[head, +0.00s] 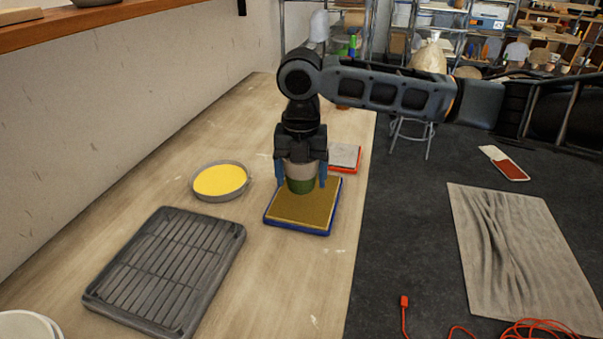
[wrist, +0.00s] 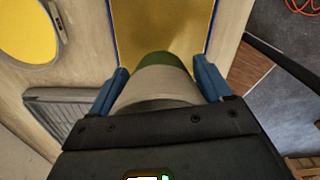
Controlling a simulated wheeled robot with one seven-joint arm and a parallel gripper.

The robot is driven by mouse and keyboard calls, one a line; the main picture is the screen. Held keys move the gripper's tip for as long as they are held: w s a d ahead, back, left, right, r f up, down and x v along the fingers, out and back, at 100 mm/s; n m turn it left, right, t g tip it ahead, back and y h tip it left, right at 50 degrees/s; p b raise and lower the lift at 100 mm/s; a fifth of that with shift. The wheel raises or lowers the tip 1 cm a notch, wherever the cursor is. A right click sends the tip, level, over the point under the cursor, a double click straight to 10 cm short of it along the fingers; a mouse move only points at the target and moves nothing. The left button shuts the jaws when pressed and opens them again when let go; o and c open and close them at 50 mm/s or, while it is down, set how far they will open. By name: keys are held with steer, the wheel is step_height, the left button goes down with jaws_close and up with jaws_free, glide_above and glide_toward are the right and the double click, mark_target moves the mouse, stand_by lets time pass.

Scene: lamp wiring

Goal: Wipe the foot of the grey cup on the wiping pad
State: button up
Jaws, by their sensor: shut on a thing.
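The grey cup (head: 300,171) is upright between the blue fingers of my gripper (head: 301,178). Its lower part is green. My gripper is shut on it and points straight down. The cup is over the wiping pad (head: 281,218), a yellow-brown pad with a blue rim on the table. I cannot tell whether the foot touches the pad or hangs just above it. In the wrist view the cup (wrist: 160,92) is between the fingers, with the pad (wrist: 140,28) beyond it. The cup's rim is hidden by my gripper.
A round grey dish with yellow content (head: 220,181) lies left of the pad. A dark slatted rack (head: 165,270) is at the front left. A red-edged grey pad (head: 345,156) lies behind right. A white bowl (head: 25,325) stands at the near left corner. The table's right edge is close.

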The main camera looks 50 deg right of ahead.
mark_target(302, 205)
steer(key=shift+f+b, duration=1.65)
steer(key=shift+f, duration=0.95)
steer(key=shift+f, duration=0.4)
steer(key=shift+d, duration=0.1)
